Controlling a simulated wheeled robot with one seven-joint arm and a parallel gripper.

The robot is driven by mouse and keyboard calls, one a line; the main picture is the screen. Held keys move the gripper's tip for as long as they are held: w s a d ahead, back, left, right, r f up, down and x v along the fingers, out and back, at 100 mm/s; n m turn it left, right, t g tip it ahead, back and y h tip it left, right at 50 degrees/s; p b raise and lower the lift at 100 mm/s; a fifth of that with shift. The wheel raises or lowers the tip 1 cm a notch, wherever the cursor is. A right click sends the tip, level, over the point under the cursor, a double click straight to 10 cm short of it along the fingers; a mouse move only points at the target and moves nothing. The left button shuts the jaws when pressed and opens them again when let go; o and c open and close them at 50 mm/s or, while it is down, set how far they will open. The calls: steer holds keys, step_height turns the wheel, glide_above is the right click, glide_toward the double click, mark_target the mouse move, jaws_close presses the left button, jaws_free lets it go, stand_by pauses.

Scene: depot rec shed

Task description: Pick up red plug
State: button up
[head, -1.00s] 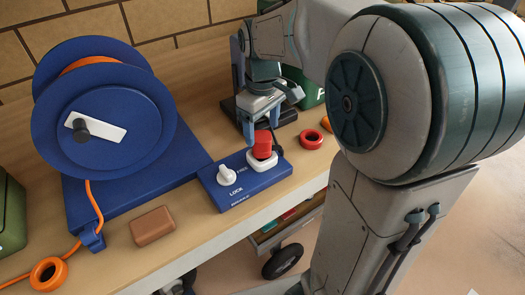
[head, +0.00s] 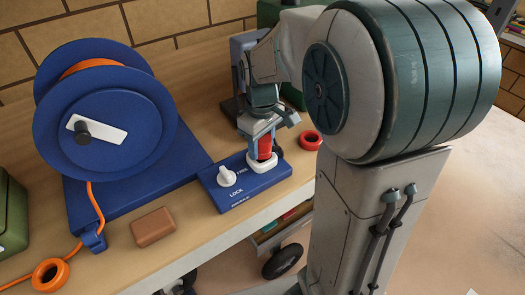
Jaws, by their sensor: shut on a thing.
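The red plug (head: 264,148) stands upright at the white socket (head: 262,164) on the right end of the blue lock panel (head: 242,196). My gripper (head: 263,143) is over the socket, pointing down, with its fingers shut on the red plug. The fingers hide part of the plug. I cannot tell whether the plug's lower end is still inside the socket. A white knob (head: 227,176) sits on the panel's left part, near printed lettering that includes "LOCK".
A blue reel (head: 105,122) with orange cable stands at left. A brown block (head: 153,227) and an orange ring (head: 50,275) lie near the front edge. A red ring (head: 311,140) lies right of my gripper. A green case (head: 12,215) is at far left.

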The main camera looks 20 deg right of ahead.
steer(key=shift+r, duration=0.1)
steer(key=shift+w+r, duration=0.1)
steer(key=shift+r, duration=0.5)
step_height(320, 180, up, 3)
steer(key=s+d+r+b, duration=0.2)
steer(key=s+r, duration=0.4)
steer(key=s, duration=0.5)
steer(key=shift+s+d+r, duration=0.15)
steer(key=shift+d+r, duration=0.15)
steer(key=shift+d, duration=0.4)
